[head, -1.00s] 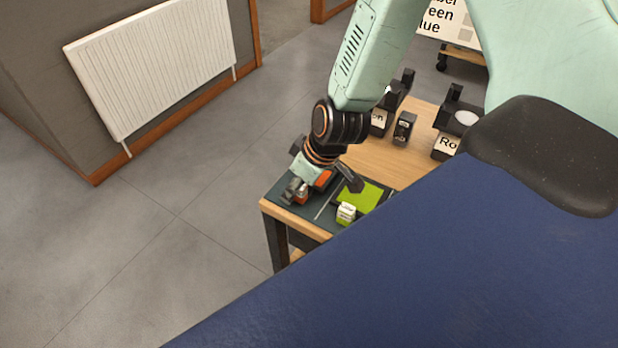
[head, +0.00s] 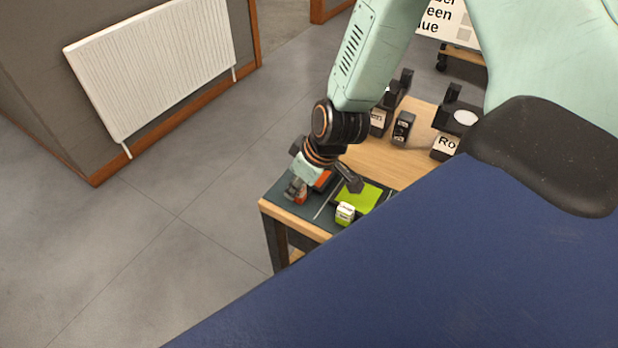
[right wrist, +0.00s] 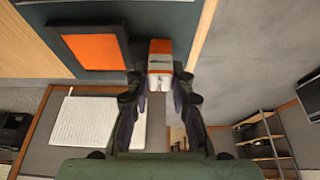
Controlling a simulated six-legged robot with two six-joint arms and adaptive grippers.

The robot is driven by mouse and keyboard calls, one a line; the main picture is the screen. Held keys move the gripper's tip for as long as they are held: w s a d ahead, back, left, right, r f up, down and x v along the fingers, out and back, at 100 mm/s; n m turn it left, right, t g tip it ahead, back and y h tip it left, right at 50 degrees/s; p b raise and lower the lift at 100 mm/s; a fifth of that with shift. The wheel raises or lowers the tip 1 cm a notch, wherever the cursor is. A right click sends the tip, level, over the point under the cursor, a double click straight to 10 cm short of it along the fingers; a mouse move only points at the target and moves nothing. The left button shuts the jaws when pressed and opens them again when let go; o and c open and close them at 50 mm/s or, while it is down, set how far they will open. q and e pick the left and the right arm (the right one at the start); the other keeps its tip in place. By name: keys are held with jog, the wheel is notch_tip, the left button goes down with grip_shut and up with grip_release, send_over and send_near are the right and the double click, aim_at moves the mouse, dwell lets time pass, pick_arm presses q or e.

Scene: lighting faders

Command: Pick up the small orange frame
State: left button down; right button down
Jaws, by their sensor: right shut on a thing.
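A small orange block with a white label band, which I take for the small orange frame, sits at the near left end of the table in the head view (head: 301,198). It also shows in the right wrist view (right wrist: 160,60). My right gripper (head: 295,190) reaches down over it; in the right wrist view its two fingers (right wrist: 160,84) are on either side of the block, shut on it. The block is at or very near the dark mat; I cannot tell whether it is clear of it. My left gripper is not in view.
A dark-framed orange pad (right wrist: 88,51) lies beside the block. A green pad (head: 364,194) with a green-and-white block (head: 345,213) is to the right. Black devices, including a small box (head: 403,128), stand farther back. The table's wooden edge (head: 292,219) is close.

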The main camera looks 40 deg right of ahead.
jog(key=shift+d+r+p, duration=0.1)
jog(key=shift+r+p, duration=0.2)
jog(key=shift+r, duration=0.05)
notch_tip(320, 180, up, 9)
jog(key=p, duration=0.7)
jog(key=shift+r, duration=0.15)
notch_tip(320, 180, up, 10)
jog(key=p, duration=1.1)
jog(key=shift+r+p, duration=0.25)
jog(key=shift+p, duration=0.05)
